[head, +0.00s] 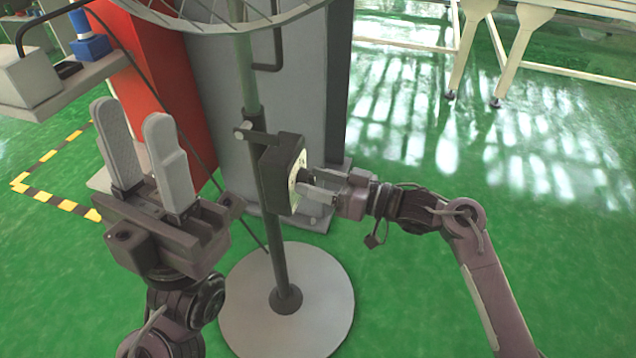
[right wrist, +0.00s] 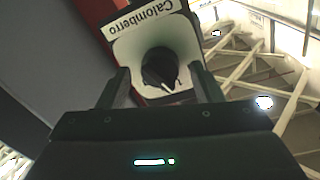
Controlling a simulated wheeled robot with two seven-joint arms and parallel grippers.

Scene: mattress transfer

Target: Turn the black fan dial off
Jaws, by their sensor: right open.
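The fan's black dial (right wrist: 160,68) sits on a pale face plate (right wrist: 128,50) labelled "Calomberro" in the right wrist view, with a light pointer mark toward the lower right of the picture. In the head view the dark control box (head: 277,178) is clamped to the fan's pole (head: 270,215), its dial side facing right. My right gripper (head: 305,186) is open at the box's face. Its fingers stand on either side of the dial in the right wrist view; contact cannot be told. My left gripper (head: 133,112) is open and empty, raised left of the pole.
The round grey fan base (head: 315,325) stands on the green floor. A grey and red cabinet (head: 190,90) is close behind the pole. A grey shelf (head: 75,90) is at the upper left. Pale table frames (head: 470,50) are at the back right. The right floor is clear.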

